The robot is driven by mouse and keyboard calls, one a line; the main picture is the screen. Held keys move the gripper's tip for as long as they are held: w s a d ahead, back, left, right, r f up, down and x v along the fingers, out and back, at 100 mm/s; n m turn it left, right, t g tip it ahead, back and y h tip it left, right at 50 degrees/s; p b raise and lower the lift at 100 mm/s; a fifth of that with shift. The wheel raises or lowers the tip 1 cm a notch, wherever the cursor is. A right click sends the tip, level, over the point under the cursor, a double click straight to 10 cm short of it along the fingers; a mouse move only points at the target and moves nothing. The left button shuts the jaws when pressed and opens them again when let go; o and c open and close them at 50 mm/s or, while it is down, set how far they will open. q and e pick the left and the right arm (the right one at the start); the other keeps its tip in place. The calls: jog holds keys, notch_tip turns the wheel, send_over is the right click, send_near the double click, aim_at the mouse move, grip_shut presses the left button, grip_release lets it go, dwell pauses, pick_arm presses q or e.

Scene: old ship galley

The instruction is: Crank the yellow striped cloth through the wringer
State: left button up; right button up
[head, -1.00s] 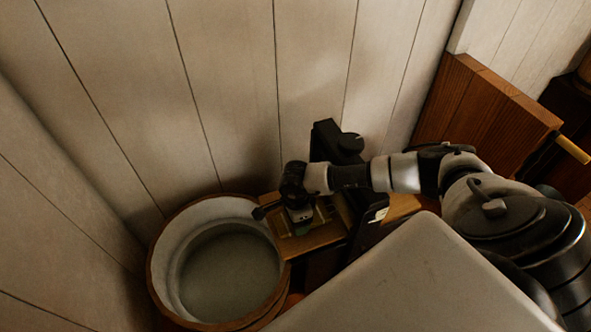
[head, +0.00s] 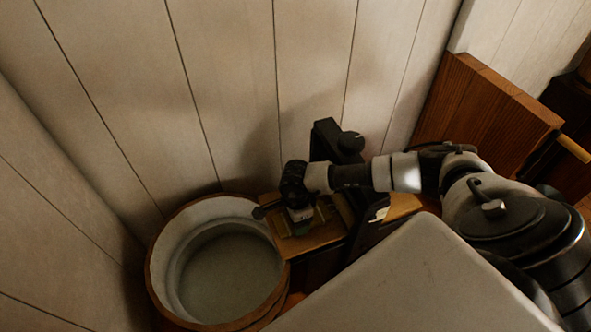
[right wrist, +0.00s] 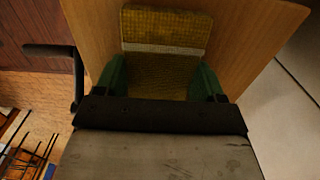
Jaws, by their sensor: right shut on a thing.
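The yellow cloth (right wrist: 165,25) with a pale stripe lies on a wooden board (right wrist: 255,25) in the right wrist view. My right gripper (right wrist: 160,85) has its green fingers on either side of the cloth and is shut on it. In the head view, my right gripper (head: 302,230) is low over the same board (head: 318,243), beside the tub. The dark wringer frame (head: 328,138) with a round knob (head: 351,143) stands behind my right arm, which hides part of it. My left gripper is not in view.
A round wooden tub (head: 157,270) with a pale inside stands left of the board. Plank walls close in behind and left. A pale grey surface (head: 420,280) fills the front. A brown wooden panel (head: 485,105) stands at the right.

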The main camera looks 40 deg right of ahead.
jog(key=shift+s+d, duration=0.1)
jog(key=shift+d, duration=0.45)
jog(key=shift+s+d, duration=0.1)
jog(key=shift+d, duration=0.55)
jog(key=shift+s+d, duration=0.15)
jog(key=shift+d, duration=0.25)
jog(key=shift+s+d+b, duration=0.15)
jog(key=shift+d+b, duration=0.05)
jog(key=shift+b, duration=0.1)
jog(key=o, duration=1)
jog(key=shift+s, duration=0.1)
